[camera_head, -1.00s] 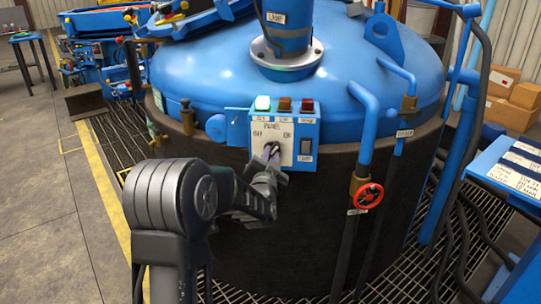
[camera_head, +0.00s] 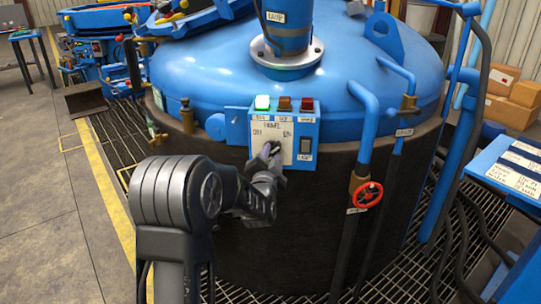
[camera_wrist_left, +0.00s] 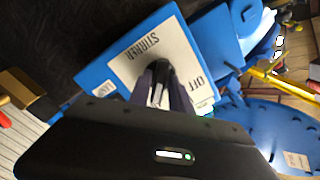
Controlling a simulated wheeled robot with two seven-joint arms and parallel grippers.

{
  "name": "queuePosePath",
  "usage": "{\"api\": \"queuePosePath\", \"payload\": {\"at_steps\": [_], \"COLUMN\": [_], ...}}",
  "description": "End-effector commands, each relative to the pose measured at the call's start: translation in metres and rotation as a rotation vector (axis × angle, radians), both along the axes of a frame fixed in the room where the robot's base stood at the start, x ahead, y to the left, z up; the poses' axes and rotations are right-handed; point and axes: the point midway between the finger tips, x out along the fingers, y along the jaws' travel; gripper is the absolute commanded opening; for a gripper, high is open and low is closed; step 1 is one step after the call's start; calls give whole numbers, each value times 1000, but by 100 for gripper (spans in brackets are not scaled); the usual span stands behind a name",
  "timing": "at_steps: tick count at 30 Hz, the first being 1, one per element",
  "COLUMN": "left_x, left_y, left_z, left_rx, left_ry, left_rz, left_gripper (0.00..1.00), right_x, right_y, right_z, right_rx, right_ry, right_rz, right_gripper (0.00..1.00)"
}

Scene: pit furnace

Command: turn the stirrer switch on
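The blue stirrer panel (camera_head: 311,133) with a pale face is mounted on the side of the big blue-lidded furnace. Its dark stirrer switch knob (camera_head: 275,148) sits low on the face, between the OFF and ON labels. My left gripper (camera_head: 270,158) reaches the knob from below left. In the left wrist view the fingers (camera_wrist_left: 161,88) close in around the dark knob (camera_wrist_left: 160,68), and the STIRRER and OFF labels show beside it. The fingers partly hide the knob. My right gripper is not in view.
A small dark rocker (camera_head: 305,146) sits right of the knob. Amber (camera_head: 284,103) and red (camera_head: 307,104) lamps top the panel. A red valve wheel (camera_head: 367,195) and blue pipes stand to the right. Floor grating surrounds the furnace.

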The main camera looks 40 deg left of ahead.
Motion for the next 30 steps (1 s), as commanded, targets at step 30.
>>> {"api": "queuePosePath", "payload": {"at_steps": [30], "left_x": [-65], "left_y": [-36], "left_z": [0], "left_rx": [-2], "left_ry": [-1], "left_rz": [0], "left_gripper": [38], "right_x": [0], "right_y": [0], "right_z": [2], "right_rx": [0], "right_ry": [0], "right_rz": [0], "right_gripper": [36]}}
